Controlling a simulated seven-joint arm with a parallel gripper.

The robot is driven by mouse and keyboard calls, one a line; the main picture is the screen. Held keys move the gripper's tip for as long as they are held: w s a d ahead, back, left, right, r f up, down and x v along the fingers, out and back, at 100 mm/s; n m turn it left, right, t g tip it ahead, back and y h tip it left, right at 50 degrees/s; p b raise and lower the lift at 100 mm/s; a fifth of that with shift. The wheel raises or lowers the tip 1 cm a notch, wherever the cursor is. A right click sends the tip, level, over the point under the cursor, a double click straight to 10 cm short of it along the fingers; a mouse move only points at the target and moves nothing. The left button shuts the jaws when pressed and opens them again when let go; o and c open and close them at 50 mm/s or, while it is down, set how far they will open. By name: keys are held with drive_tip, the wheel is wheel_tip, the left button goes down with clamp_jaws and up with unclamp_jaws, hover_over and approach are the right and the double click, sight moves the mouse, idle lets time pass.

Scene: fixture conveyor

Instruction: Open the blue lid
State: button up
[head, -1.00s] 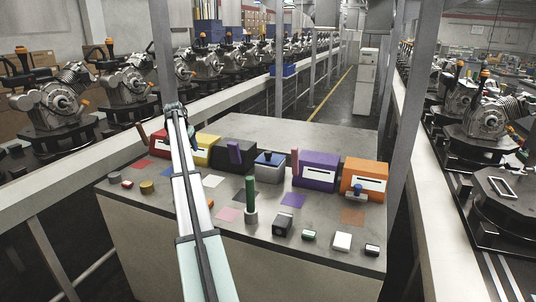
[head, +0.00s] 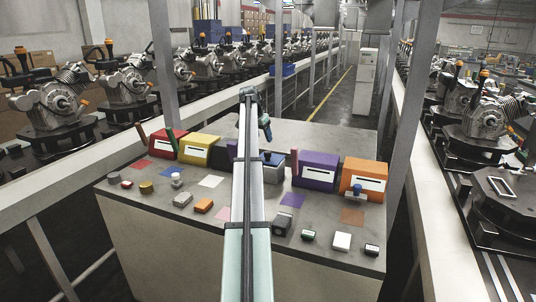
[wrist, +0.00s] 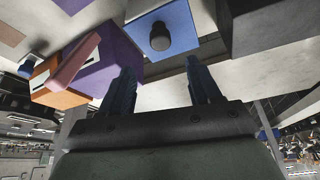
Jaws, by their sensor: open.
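The blue lid (head: 277,160) lies on a small grey box (head: 274,175) in the middle of the row of boxes. My arm hides its left part in the head view. In the wrist view the blue lid (wrist: 182,22) is seen whole, flat, with a dark round knob (wrist: 160,36) standing on it. My gripper (head: 267,131) is above and near the lid in the head view. In the wrist view my gripper (wrist: 159,72) is open and empty. Its two fingers point toward the lid, apart from the knob.
A purple box (head: 317,171) with a pink stick at its left side stands right of the lid. A black box (head: 228,148) stands left, partly hidden. Yellow (head: 196,151), red (head: 165,146) and orange (head: 362,178) boxes complete the row. Small parts and coloured squares lie in front.

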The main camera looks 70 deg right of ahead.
sight(268, 151)
drive_tip(key=x, duration=1.1)
drive_tip(key=shift+d, duration=0.1)
drive_tip(key=shift+c, duration=0.4)
clamp_jaws()
